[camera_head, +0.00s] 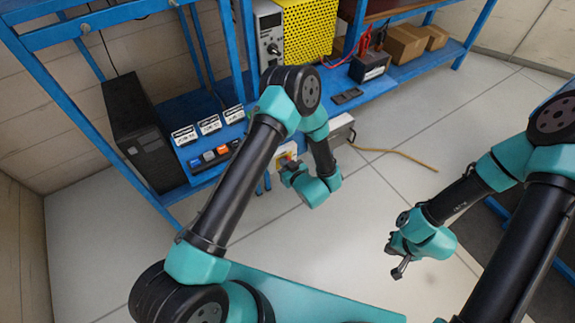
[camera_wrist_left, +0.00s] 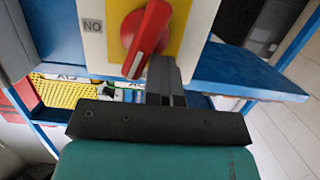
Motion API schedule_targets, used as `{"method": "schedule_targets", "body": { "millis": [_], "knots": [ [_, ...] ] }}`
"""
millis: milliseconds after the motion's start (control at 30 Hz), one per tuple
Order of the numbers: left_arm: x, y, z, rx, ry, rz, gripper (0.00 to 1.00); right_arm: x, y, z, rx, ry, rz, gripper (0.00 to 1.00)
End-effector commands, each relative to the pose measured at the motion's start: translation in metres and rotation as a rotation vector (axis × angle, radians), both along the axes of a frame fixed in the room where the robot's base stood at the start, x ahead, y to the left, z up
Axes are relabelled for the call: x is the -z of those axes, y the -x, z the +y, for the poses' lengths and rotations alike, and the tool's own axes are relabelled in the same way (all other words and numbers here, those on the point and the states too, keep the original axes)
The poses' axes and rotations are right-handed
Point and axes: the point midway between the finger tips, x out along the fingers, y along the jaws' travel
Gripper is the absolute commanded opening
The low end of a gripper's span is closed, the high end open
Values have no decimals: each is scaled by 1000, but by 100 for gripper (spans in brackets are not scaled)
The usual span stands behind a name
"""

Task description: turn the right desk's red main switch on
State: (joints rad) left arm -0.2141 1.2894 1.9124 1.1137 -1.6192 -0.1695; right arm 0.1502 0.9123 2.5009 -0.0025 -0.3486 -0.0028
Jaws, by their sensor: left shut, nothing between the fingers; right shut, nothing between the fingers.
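The red main switch (camera_wrist_left: 145,36) is a rotary knob on a yellow plate (camera_wrist_left: 186,38) on a white box. It stands tilted in the left wrist view, its white-marked end at the lower left. An upside-down ON label (camera_wrist_left: 92,25) is left of it. My left gripper (camera_wrist_left: 163,72) is shut and empty, its fingertips close beside the knob's lower right side; I cannot tell if they touch. In the head view my left gripper (camera_head: 288,172) is at the switch box (camera_head: 286,153), partly hiding it. My right gripper (camera_head: 396,268) is shut and empty over open floor.
A blue bench (camera_head: 185,192) carries a black case (camera_head: 138,130), small labelled cards (camera_head: 208,124) and a row of coloured buttons (camera_head: 209,156). A grey box (camera_head: 340,130) and a tan cable (camera_head: 400,154) are to the right.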

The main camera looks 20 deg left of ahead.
Motion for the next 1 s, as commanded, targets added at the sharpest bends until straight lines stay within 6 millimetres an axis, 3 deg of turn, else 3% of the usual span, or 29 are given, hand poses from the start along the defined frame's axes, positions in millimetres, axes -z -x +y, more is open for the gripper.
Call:
{"method": "schedule_targets", "body": {
  "millis": [1000],
  "knots": [
    [-5, -9, -7, 3, 2, -4, 0, 0, 0, 0, 0, 0, 0, 0]
  ]
}}
